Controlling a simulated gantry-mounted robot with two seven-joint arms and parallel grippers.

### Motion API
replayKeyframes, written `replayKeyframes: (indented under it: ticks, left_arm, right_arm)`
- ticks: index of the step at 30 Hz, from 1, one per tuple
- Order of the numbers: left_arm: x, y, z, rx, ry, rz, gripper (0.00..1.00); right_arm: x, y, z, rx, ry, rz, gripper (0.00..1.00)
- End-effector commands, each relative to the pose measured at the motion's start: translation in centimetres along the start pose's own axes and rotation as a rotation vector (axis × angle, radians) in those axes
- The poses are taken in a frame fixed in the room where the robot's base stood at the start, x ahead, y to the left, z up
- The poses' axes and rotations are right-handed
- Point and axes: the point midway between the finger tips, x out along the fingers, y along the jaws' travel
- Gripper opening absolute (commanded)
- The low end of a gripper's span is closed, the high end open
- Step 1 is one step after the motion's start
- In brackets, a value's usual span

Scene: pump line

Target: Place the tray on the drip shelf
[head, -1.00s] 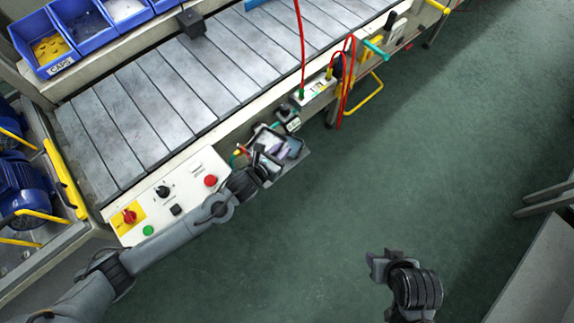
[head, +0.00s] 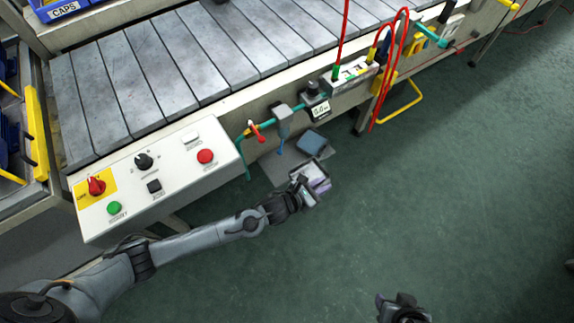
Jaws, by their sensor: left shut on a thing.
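A small grey tray (head: 316,172) with a pale rim is in my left gripper (head: 303,184). The gripper is shut on its near side. The tray is tilted and appears in front of the front right edge of the drip shelf (head: 278,170), a flat grey plate below the valve pipe. I cannot tell its height relative to the shelf. A blue-grey pad-like thing (head: 312,142) appears at the shelf's back right. My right gripper (head: 393,300) is at the bottom edge, away from the shelf; its fingers are partly cut off.
A control box (head: 150,185) with knobs and buttons stands left of the shelf. A teal pipe with a red-handled valve (head: 257,132) and a small gauge (head: 320,108) hang above the shelf. Red hoses (head: 389,70) are at right. Green floor is open to the right.

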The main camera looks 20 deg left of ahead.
Motion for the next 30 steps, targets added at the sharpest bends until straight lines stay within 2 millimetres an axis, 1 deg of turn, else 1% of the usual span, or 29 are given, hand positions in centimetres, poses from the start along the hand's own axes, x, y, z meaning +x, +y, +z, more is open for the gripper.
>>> replayKeyframes:
  ticks: [1, 6, 9, 12, 15, 19, 23, 26, 30]
  left_arm:
    - [1.0, -0.2, -2.0, 0.002, -0.002, -0.004, 0.0]
    - [2.5, -0.9, -5.1, 0.007, -0.003, -0.015, 0.0]
    - [3.2, -1.2, -6.6, 0.009, -0.003, -0.021, 0.0]
    - [3.8, -1.5, -7.7, 0.012, -0.004, -0.025, 0.0]
    - [4.2, -1.7, -8.5, 0.013, -0.004, -0.029, 0.0]
    - [4.5, -1.4, -9.0, 0.015, -0.004, -0.029, 0.0]
    - [4.7, 0.3, -9.3, 0.018, -0.004, -0.028, 0.0]
    - [4.8, 2.5, -9.4, 0.018, -0.005, -0.028, 0.0]
    - [4.9, 5.9, -9.5, 0.018, -0.004, -0.027, 0.0]
  right_arm:
    - [2.1, -0.1, 0.7, 0.001, 0.0, -0.001, 0.47]
    - [5.2, -0.2, 1.6, 0.003, 0.001, -0.002, 0.47]
    - [6.7, -0.3, 2.1, 0.003, 0.0, -0.002, 0.47]
    - [7.8, -0.3, 2.5, 0.003, 0.0, -0.002, 0.47]
    - [8.6, -0.3, 2.7, 0.002, 0.0, -0.002, 0.47]
    - [9.2, -0.3, 3.0, 0.001, 0.0, -0.001, 0.47]
    - [10.0, -0.3, 3.2, -0.003, -0.001, 0.002, 0.47]
    - [10.7, -0.2, 3.5, -0.006, -0.001, 0.005, 0.47]
    - [11.8, -0.2, 3.9, -0.007, -0.001, 0.006, 0.47]
